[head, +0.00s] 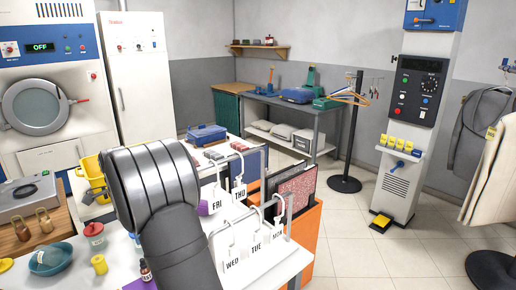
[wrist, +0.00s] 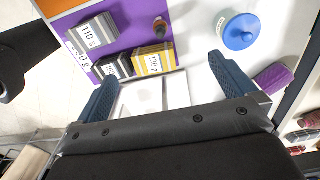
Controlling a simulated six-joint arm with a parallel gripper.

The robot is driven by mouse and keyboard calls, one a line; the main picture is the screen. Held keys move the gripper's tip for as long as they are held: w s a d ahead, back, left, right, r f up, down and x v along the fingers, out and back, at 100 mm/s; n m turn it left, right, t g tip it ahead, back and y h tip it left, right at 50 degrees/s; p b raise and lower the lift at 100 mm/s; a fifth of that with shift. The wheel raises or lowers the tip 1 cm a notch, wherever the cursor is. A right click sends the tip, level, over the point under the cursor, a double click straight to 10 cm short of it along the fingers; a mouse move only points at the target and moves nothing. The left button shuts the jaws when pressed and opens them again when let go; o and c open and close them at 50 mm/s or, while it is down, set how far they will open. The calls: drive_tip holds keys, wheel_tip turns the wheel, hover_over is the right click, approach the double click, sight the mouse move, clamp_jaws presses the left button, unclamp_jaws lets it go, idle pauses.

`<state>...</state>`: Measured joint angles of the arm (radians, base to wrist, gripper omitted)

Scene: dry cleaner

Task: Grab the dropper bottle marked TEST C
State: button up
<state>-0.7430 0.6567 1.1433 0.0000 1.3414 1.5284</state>
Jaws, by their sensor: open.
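A small dark dropper bottle (head: 146,272) stands at the bottom edge of the head view, beside my arm. Its label is too small to read. In the wrist view a small brown-orange bottle (wrist: 160,27) stands on a purple surface (wrist: 130,38), seen from above, with no readable marking. I cannot tell whether it is TEST C. My gripper (wrist: 163,68) is open and empty, its two blue fingers wide apart. The small bottle lies beyond the fingertips, near the middle of the gap. In the head view my arm hides the gripper.
Grey blocks marked 110 g (wrist: 92,35) and a yellow-striped block marked 130 g (wrist: 154,61) stand near the bottle. A blue-lidded jar (wrist: 239,31) is right of it, with a purple block (wrist: 272,77) by the right finger. Hanging day tags (head: 232,265) line the table's right side.

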idle(0.4)
drive_tip(key=c, duration=1)
drive_tip(key=f+n, duration=0.4)
drive_tip(key=n, duration=0.4)
drive_tip(key=f+n, duration=0.4)
drive_tip(key=n, duration=0.5)
drive_tip(key=f+n, duration=0.5)
drive_tip(key=n, duration=0.4)
drive_tip(key=shift+d, duration=0.25)
drive_tip(key=shift+a+f, duration=0.15)
drive_tip(key=shift+f, duration=1.25)
drive_tip(key=shift+a+f, duration=0.1)
drive_tip(key=shift+f, duration=1.25)
